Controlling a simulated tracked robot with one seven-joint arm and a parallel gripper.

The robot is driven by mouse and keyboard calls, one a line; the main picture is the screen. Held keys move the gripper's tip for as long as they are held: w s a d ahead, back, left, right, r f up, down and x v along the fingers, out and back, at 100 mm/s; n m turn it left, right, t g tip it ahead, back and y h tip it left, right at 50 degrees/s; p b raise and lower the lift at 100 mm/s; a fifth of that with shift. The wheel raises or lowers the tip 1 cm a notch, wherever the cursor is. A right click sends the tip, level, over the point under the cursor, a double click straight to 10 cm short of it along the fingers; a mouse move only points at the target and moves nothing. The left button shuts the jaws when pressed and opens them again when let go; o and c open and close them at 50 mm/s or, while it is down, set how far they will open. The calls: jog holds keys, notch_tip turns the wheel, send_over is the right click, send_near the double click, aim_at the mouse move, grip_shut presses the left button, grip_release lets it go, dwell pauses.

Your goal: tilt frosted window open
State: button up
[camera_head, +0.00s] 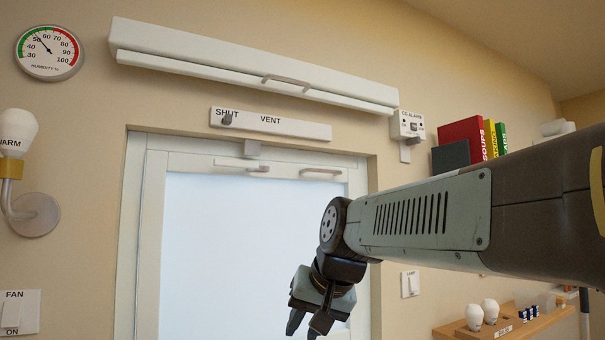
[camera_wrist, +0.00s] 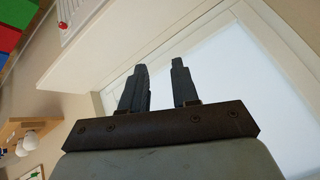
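The frosted window (camera_head: 235,240) stands in a white frame in the wall recess, and its sash looks shut. A light bar handle (camera_head: 320,171) sits at the upper right of the sash, and a pale latch piece (camera_head: 242,163) at its upper middle. Above, a strip marked SHUT and VENT (camera_head: 290,127) carries a grey knob (camera_head: 227,119) at SHUT. My gripper (camera_head: 305,328) hangs in front of the pane, below the handle and apart from it. The wrist view shows its two fingers (camera_wrist: 160,85) apart and empty, with the bright pane (camera_wrist: 235,75) behind them.
A long white cover with a handle (camera_head: 285,81) runs above the window. A CO alarm (camera_head: 408,125) and books (camera_head: 465,142) are at right, with a wooden shelf (camera_head: 540,322) below. A lamp (camera_head: 15,135) and fan switch (camera_head: 18,312) are at left.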

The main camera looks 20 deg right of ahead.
jog(key=w+d+r+m+t, duration=0.2)
jog(key=w+d+r+m, duration=0.25)
jog(key=r, duration=0.45)
jog(key=w+d+r+m+t, duration=0.25)
jog(key=w+d+r, duration=0.2)
jog(key=r, duration=0.35)
jog(key=m+t, duration=0.4)
jog(key=m, duration=0.2)
send_near(326, 171)
jog(key=shift+h, duration=0.3)
jog(key=w, duration=0.3)
jog(key=w+f, duration=0.1)
jog(key=w, duration=0.3)
jog(key=w+a+f, duration=0.1)
jog(key=w, duration=0.2)
jog(key=shift+w, duration=0.2)
jog(key=shift+d, duration=0.1)
grip_shut()
